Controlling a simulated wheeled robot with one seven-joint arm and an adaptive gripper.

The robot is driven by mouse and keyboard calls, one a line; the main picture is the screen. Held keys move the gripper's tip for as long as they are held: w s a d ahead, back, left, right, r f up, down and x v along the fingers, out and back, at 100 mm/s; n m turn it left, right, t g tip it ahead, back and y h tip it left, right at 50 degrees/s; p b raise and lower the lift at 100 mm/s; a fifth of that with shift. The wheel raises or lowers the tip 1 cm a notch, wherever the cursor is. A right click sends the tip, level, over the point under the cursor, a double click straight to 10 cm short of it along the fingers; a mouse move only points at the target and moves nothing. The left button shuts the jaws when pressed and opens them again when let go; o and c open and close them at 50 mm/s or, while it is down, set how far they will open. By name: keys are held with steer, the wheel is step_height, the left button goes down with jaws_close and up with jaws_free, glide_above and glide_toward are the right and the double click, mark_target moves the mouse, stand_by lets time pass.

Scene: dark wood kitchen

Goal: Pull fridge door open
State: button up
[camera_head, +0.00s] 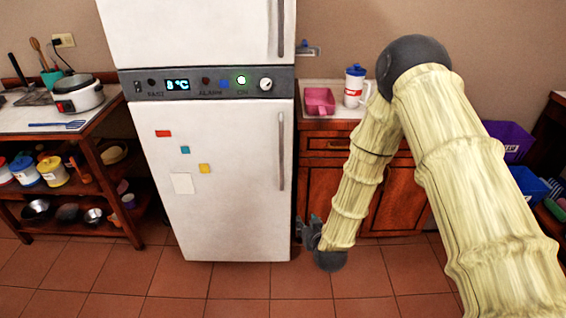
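The white fridge (225,215) stands in the middle of the head view, with its lower door and upper door both looking shut. A grey vertical handle (281,150) runs along the right side of the lower door. Another handle (280,30) is on the upper door. A control panel (208,84) with a display sits between the doors. My gripper (302,228) is at the end of my arm, low and just right of the fridge's lower right edge, below the handle. It is small and dark, and its fingers are too unclear to judge.
A wooden cabinet (385,205) with a pink container (319,101) and a white jug (354,86) stands right of the fridge, partly behind my arm. A shelf table (103,205) with a cooker (79,93) is at left. The tiled floor (190,290) before the fridge is clear.

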steer(key=w+a+r+t+b, duration=0.2)
steer(key=w+a+r+t, duration=0.15)
steer(key=w+r, duration=0.45)
steer(key=t+b, duration=0.1)
steer(key=t, duration=0.1)
glide_toward(282, 151)
steer(key=shift+y, duration=0.4)
steer(key=w, duration=0.3)
steer(key=w+a+p, duration=0.1)
steer(key=w, duration=0.5)
steer(key=shift+a+f, duration=0.1)
steer(key=shift+a, duration=0.1)
steer(key=shift+w+a+f+p, duration=0.1)
steer(key=shift+w+p, duration=0.05)
steer(key=shift+w, duration=0.3)
steer(key=shift+w+a+p, duration=0.1)
steer(key=shift+w+p, duration=0.05)
steer(key=shift+w, duration=0.3)
jaws_close()
